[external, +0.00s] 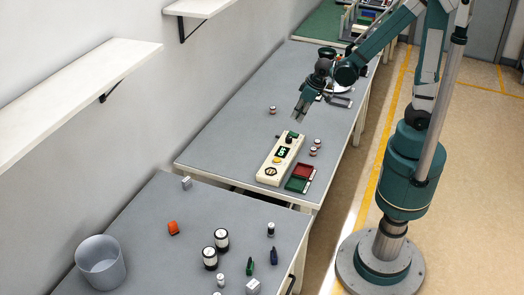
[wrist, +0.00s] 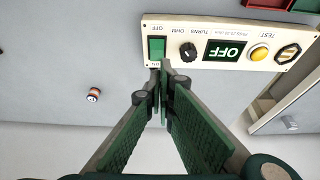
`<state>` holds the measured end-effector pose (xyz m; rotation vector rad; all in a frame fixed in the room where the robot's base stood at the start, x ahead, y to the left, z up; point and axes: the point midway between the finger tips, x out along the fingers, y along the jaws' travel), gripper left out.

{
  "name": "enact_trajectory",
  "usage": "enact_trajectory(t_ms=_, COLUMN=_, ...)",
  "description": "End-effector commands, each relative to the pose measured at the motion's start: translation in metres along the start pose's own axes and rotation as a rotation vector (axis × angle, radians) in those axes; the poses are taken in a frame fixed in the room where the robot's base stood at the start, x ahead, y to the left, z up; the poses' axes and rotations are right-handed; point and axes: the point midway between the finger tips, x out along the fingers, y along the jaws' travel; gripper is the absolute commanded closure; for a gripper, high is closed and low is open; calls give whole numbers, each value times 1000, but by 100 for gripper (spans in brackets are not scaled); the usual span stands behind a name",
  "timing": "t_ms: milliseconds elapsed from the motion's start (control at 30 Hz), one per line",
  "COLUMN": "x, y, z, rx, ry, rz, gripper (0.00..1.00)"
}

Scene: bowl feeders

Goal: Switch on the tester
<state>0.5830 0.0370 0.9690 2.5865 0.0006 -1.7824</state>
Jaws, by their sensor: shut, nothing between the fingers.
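The tester (external: 268,170) is a long cream box on the far grey bench. In the wrist view its panel (wrist: 215,62) carries a green rocker switch (wrist: 156,47) marked OFF at the top and ON at the bottom, a black knob (wrist: 188,52), a display (wrist: 228,51) reading OFF, a yellow test button (wrist: 259,52) and a hexagonal socket (wrist: 288,53). My gripper (wrist: 163,66) is shut and empty, its fingertips at the ON end of the switch. I cannot tell whether they touch it. In the external view my gripper (external: 297,119) is above the tester's far end.
A red tray (external: 304,170) and a green tray (external: 296,186) lie right of the tester, with small coils (external: 314,150) nearby. Another coil (wrist: 94,95) stands alone on the bench. The near bench holds a bin (external: 100,262) and several parts. Shelves (external: 80,95) hang on the left wall.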

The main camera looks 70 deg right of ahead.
Motion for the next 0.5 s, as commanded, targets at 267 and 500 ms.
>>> enact_trajectory(t_ms=267, x=24, y=0, z=0, rx=0, ry=0, rz=0, gripper=100)
enact_trajectory(t_ms=500, x=43, y=0, z=0, rx=0, ry=0, rz=0, gripper=100)
